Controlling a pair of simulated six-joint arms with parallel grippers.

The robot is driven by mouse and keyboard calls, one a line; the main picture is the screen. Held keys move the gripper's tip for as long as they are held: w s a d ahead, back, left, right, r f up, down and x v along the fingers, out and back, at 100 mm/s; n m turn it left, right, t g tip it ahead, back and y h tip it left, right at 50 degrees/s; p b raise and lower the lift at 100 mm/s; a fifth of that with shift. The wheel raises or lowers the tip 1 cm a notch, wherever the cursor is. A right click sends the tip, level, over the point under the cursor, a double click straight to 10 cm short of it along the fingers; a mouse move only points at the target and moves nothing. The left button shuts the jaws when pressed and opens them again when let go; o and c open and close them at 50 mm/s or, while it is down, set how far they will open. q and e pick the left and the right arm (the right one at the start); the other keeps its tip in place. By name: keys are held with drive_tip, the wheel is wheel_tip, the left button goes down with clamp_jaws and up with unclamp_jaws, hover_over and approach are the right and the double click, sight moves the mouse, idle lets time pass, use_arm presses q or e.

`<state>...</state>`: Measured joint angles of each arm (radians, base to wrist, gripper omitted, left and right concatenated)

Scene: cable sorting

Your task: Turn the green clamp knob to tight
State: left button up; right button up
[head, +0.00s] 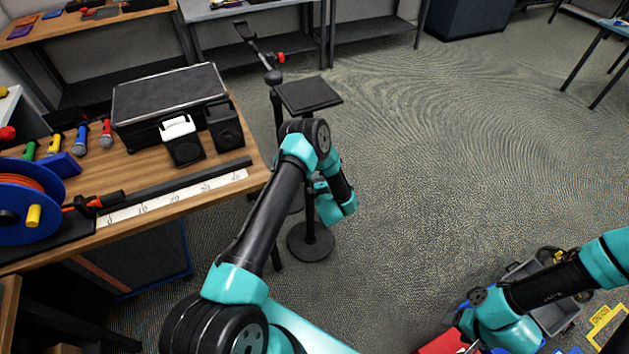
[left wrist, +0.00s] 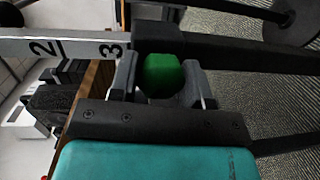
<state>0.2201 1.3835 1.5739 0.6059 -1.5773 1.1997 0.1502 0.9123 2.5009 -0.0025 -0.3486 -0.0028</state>
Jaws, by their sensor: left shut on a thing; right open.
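The green clamp knob (left wrist: 164,78) shows in the left wrist view, beside a dark bar (left wrist: 240,55) and close to the "3" on a white numbered strip (left wrist: 75,45). My left gripper (left wrist: 160,62) has a finger on each side of the knob and is shut on it. The knob's pointer or marking cannot be made out. In the head view the knob and my left fingertips are hidden behind my left arm. My right gripper (head: 468,338) is at the lower right of the head view, low over a cluttered spot; it is open, though its fingers show only partly.
The wooden bench (head: 215,165) at left holds a black case (head: 170,95), two small speakers, several microphones and a blue cable reel (head: 30,225). A black stand (head: 308,95) stands beyond my left arm. A grey bin (head: 555,312) is near my right arm. The carpet beyond is clear.

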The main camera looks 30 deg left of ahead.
use_arm(q)
drive_tip(key=m+g, duration=0.1)
drive_tip(key=m, duration=0.4)
drive_tip(key=shift+m, duration=0.3)
drive_tip(key=m+g+y, duration=0.1)
drive_tip(key=m, duration=0.3)
drive_tip(key=shift+f+m, duration=0.1)
drive_tip(key=shift+m, duration=0.3)
drive_tip(key=o, duration=0.9)
drive_tip(key=shift+d, duration=0.1)
drive_tip(key=v, duration=1.7)
drive_tip(key=shift+w+d, duration=0.1)
drive_tip(key=shift+d, duration=0.1)
